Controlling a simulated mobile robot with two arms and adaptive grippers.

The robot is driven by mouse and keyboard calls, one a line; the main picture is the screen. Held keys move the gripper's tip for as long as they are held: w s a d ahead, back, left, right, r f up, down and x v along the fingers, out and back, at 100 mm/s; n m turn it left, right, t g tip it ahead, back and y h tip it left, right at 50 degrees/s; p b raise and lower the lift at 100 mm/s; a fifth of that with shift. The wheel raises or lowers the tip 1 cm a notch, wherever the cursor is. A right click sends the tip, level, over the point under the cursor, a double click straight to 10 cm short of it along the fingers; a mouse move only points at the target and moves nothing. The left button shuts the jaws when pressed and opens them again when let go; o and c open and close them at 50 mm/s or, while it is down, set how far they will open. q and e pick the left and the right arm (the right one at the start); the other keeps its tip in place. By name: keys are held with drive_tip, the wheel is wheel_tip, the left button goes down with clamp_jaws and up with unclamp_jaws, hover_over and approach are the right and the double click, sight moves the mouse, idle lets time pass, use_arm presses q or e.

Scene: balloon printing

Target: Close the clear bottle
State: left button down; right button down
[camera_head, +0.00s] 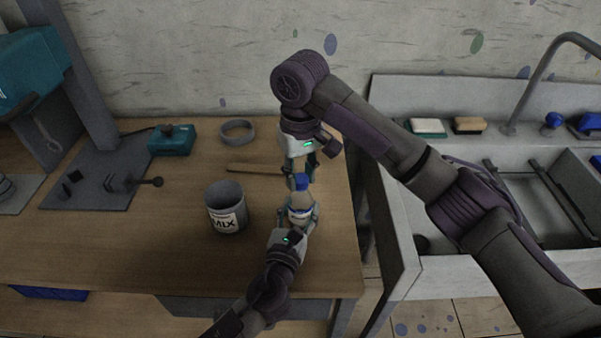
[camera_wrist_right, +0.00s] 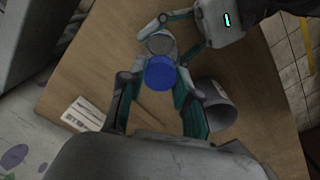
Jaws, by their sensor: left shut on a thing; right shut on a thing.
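The clear bottle (camera_head: 300,201) stands near the right edge of the wooden table. My left gripper (camera_head: 301,214) is shut around its body from the front. The blue cap (camera_head: 301,182) is between the fingers of my right gripper (camera_head: 301,172), which points down from above and is shut on it. The cap appears at the top of the bottle in the head view; I cannot tell whether it is seated. In the right wrist view the blue cap (camera_wrist_right: 160,73) partly covers the bottle (camera_wrist_right: 160,43), and my left gripper (camera_wrist_right: 180,38) holds the bottle beyond it.
A grey cup marked MIX (camera_head: 226,212) stands just left of the bottle. A wooden stick (camera_head: 252,169) lies behind. A sink unit (camera_head: 400,215) is beyond the table's right edge.

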drive_tip(key=m, duration=0.3)
drive_tip(key=shift+m, duration=0.3)
drive_tip(key=c, duration=0.8)
unclamp_jaws()
drive_tip(key=shift+r, duration=2.25)
drive_tip(key=shift+c, duration=0.4)
